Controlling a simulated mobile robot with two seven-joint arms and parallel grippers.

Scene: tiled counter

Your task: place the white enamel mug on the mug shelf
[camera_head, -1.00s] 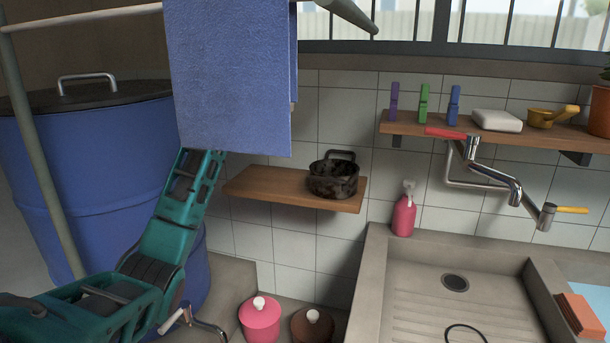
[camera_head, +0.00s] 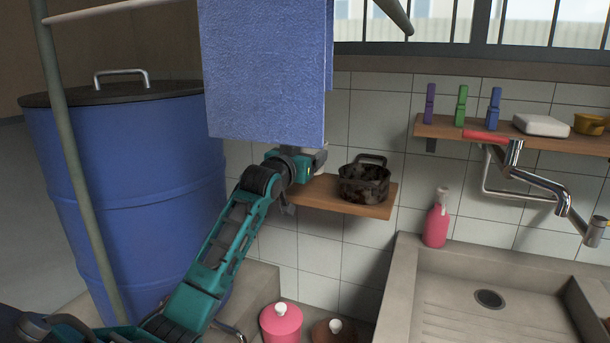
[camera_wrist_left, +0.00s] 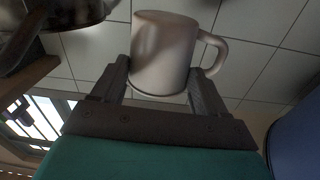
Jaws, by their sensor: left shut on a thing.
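The white enamel mug (camera_wrist_left: 165,50) is between the fingers of my left gripper (camera_wrist_left: 158,70), which is shut on it. Its handle points to the right in the left wrist view. In the head view my left arm reaches up to the left end of the lower wooden shelf (camera_head: 330,198), just under the hanging blue towel. The towel and my wrist hide the mug and fingers there, at least mostly. The shelf's edge (camera_wrist_left: 28,78) also shows at the left of the left wrist view, apart from the mug. My right gripper is out of view.
A blackened pot (camera_head: 364,182) stands on the lower shelf's right part. The blue towel (camera_head: 265,75) hangs over its left end. A blue barrel (camera_head: 140,190) stands left. A pink soap bottle (camera_head: 437,222) and the sink (camera_head: 450,270) are at right.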

